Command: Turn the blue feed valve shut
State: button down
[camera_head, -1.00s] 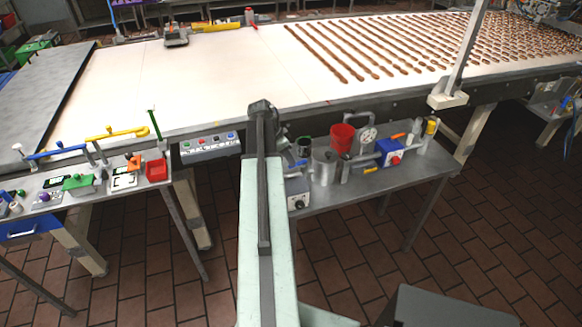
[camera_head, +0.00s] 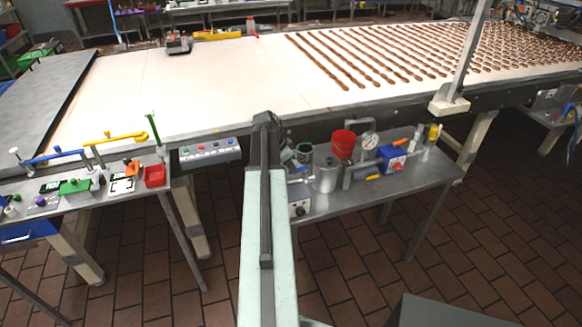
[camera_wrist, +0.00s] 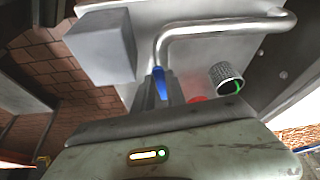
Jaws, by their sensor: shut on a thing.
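In the wrist view, the blue feed valve handle (camera_wrist: 159,83) shows as a narrow blue piece below a bent silver pipe (camera_wrist: 215,27). My gripper (camera_wrist: 161,92) is shut on this blue handle, with its dark fingers on either side. The fingers hide the lower part of the handle, so I cannot tell its full turn angle. In the head view, my arm covers the gripper and the valve at the left end of the right-hand bench.
In the wrist view, a grey block (camera_wrist: 102,45) stands left of the fingers and a knurled cylinder (camera_wrist: 226,77) right. In the head view, the bench (camera_head: 420,178) holds a red cup (camera_head: 343,143) and a blue box (camera_head: 391,157). The conveyor (camera_head: 210,85) runs behind.

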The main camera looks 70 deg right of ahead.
jog(key=shift+s+a, duration=0.1)
jog(key=shift+a, duration=0.05)
jog(key=s+n+t, duration=0.5)
jog(key=s+n, duration=0.2)
jog(key=n, duration=0.9)
jog(key=shift+s+t, duration=0.3)
jog(key=shift+t, duration=0.1)
dwell(0.4)
jog(key=c, duration=1.4)
grip_release()
jog(key=shift+o, duration=0.2)
jog(key=shift+s+r, duration=0.1)
